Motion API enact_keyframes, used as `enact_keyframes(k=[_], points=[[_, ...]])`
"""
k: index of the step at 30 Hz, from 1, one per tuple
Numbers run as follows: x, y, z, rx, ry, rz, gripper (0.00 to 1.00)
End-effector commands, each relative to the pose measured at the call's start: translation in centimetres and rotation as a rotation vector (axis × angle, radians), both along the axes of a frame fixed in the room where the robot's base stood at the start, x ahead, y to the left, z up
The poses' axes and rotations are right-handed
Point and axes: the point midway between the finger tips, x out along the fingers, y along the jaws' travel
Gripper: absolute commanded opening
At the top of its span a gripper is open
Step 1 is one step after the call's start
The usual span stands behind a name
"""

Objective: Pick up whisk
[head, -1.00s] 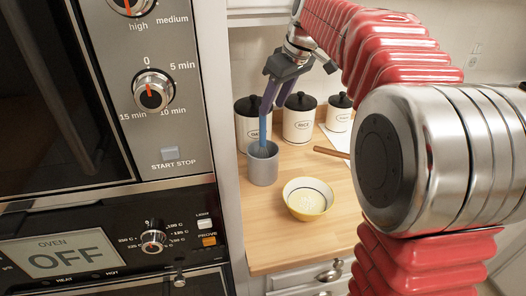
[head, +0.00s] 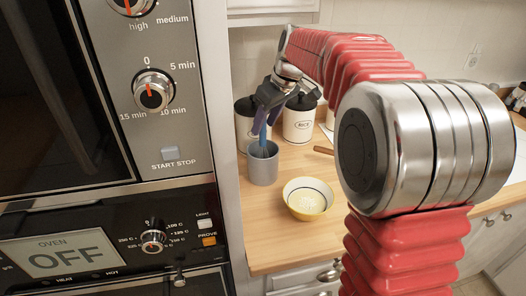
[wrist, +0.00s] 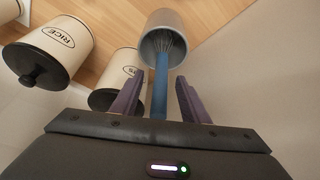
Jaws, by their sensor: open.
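The whisk (wrist: 160,92) has a blue handle and thin wires. It stands in a grey cup (head: 263,168) on the wooden counter, wires down inside the cup and handle up. It also shows in the head view (head: 263,138). My gripper (wrist: 160,88) is open above the cup, with its two purple fingers on either side of the blue handle. There are gaps between the handle and both fingers in the wrist view. In the head view my gripper (head: 266,112) partly hides the upper handle.
A yellow-rimmed bowl (head: 307,199) stands right of the cup. Cream canisters with black lids, one marked RICE (head: 299,119), stand behind. The oven unit (head: 115,150) is on the left. Bare counter (head: 268,240) lies in front.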

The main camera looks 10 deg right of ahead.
Motion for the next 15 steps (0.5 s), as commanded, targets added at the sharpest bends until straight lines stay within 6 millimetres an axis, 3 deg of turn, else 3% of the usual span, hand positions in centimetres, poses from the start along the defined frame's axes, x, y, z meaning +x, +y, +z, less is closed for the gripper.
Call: enact_keyframes(k=[15], points=[[1.7, 1.3, -4.6, 0.001, 0.001, -0.001, 0.41]])
